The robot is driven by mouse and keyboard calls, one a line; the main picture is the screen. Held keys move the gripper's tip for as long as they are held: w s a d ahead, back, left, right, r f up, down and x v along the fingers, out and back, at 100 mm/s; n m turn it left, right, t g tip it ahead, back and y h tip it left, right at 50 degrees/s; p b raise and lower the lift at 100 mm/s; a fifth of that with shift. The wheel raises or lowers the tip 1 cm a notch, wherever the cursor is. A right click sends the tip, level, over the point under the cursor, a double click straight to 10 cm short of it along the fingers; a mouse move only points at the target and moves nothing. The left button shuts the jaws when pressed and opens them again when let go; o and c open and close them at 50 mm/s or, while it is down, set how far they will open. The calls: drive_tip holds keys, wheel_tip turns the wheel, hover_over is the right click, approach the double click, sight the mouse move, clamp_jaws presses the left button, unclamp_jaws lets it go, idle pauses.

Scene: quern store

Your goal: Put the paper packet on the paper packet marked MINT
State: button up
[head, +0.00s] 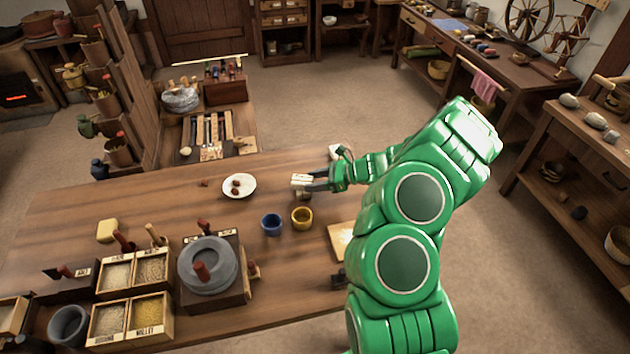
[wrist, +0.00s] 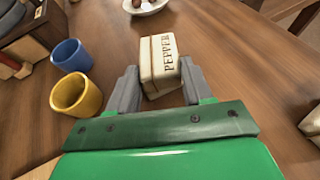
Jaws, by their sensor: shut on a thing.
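A cream paper packet (wrist: 163,62) with PEPPER printed on it stands out between the two grey fingers of my gripper (wrist: 158,88) in the wrist view. In the head view my gripper (head: 314,184) is shut on this packet (head: 300,181), over the right part of the long table. A second pale packet (wrist: 313,125) is cut off by the right edge of the wrist view. A pale thing (head: 335,152) beyond my arm in the head view looks like the same packet. I cannot read a MINT mark on it.
A blue cup (head: 271,224) and a yellow cup (head: 302,218) stand near my gripper on the wooden table (head: 150,210). A white plate (head: 239,186) with brown things lies to the left. A quern (head: 207,267) and grain boxes (head: 132,290) fill the front left.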

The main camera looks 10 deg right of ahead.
drive_tip(key=shift+f, duration=0.1)
drive_tip(key=o, duration=1)
